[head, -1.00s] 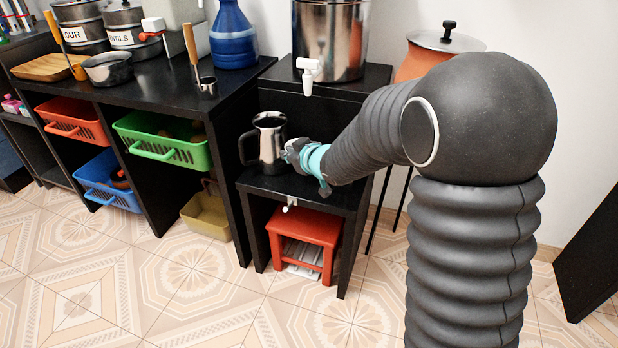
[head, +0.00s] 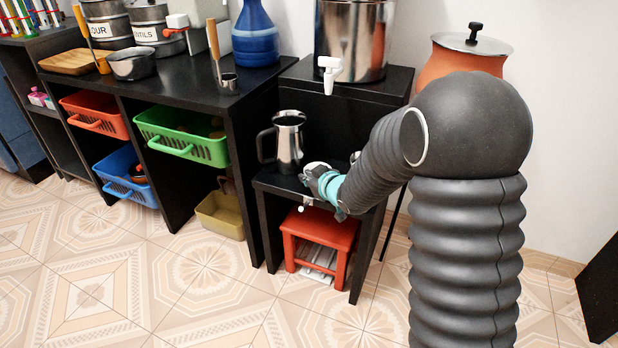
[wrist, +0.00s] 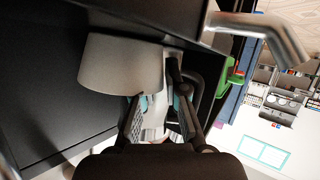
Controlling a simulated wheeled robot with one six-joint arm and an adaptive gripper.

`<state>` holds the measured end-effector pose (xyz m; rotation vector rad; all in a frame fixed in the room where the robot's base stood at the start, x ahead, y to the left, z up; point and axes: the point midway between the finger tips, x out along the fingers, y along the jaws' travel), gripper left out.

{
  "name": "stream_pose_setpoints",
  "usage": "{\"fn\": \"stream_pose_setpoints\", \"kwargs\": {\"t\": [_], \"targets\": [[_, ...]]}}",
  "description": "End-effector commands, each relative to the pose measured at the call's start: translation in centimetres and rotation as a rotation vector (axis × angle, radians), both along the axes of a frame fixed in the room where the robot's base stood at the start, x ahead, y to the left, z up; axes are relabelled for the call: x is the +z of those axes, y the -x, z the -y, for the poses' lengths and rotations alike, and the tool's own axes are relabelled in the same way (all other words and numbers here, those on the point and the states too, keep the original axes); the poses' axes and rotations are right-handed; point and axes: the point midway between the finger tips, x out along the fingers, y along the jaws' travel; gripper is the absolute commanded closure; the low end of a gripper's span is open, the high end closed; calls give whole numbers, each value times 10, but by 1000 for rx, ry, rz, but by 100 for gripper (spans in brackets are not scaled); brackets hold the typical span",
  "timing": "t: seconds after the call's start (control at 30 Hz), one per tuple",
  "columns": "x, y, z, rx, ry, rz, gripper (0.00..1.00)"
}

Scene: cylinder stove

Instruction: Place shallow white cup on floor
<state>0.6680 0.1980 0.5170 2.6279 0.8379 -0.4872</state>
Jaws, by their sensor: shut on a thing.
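A pale tapered cup, the shallow white cup (wrist: 120,65), looks grey in the shade of the wrist view, just beyond the fingers and to their left. My gripper (wrist: 157,112) is shut on it; a whitish part shows between the fingers, but I cannot tell exactly where they grip. In the head view my gripper (head: 316,180) is at the front edge of the low black stand (head: 270,182), with a small white part of the cup showing at its tip. The tiled floor (head: 200,290) is open below and in front.
A steel pitcher (head: 289,142) stands on the low stand, just behind and left of my gripper. A red stool (head: 318,236) is under the stand. An olive bin (head: 220,214) sits on the floor to the left. The foreground floor is clear.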

Motion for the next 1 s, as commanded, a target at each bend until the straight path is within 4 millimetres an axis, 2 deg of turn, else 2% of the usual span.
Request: {"fn": "stream_pose_setpoints", "kwargs": {"t": [0.07, 0.1, 0.17, 0.6, 0.77, 1.0], "targets": [[-4, 0, 0, 0, 0, 0, 100], [-2, 0, 0, 0, 0, 0, 79], [-2, 0, 0, 0, 0, 0, 64], [4, 2, 2, -1, 0, 0, 63], [14, 21, 14, -2, 0, 0, 63], [35, 58, 37, -2, -1, 1, 63]]}}
